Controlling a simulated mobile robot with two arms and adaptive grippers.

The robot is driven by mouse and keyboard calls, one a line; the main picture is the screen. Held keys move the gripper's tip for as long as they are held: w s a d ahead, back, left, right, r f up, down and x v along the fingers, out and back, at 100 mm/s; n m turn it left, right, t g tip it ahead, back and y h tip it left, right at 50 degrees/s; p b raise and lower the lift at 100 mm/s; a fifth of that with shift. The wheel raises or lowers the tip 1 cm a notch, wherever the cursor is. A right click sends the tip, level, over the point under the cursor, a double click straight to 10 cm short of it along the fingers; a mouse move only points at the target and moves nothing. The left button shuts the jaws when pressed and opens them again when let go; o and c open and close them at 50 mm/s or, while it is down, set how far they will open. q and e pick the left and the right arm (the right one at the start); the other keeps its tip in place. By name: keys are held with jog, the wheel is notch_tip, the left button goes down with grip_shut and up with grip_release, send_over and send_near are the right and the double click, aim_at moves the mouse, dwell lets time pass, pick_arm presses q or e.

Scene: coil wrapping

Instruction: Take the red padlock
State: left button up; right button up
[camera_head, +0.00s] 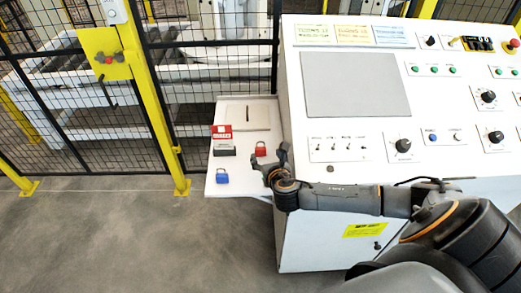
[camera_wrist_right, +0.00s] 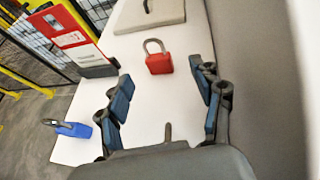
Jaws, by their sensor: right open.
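The red padlock (camera_head: 261,149) lies on the white side shelf (camera_head: 240,186) beside the control console. In the right wrist view the red padlock (camera_wrist_right: 159,63) lies ahead of my right gripper, between the lines of its two fingers, with its shackle pointing away. My right gripper (camera_head: 274,164) is at the shelf's right side, just short of the padlock. In the wrist view the right gripper (camera_wrist_right: 165,92) is open with nothing between its fingers. My left gripper is not in view.
A blue padlock (camera_head: 222,176) lies near the shelf's front left. A red and white tag (camera_head: 222,140) stands behind it. A flat panel with a slot (camera_head: 247,115) is at the back. The console (camera_head: 300,215) rises right of the shelf; a yellow fence post (camera_head: 155,110) stands left.

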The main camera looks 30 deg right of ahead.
aim_at(261, 149)
jog(key=shift+x, duration=1.05)
jog(key=shift+w+p, duration=0.4)
jog(key=shift+w, duration=0.15)
jog(key=shift+p+x, duration=0.35)
jog(key=shift+x, duration=1.75)
jog(key=shift+a, duration=0.1)
jog(key=shift+c, duration=0.4)
jog(key=c, duration=1.3)
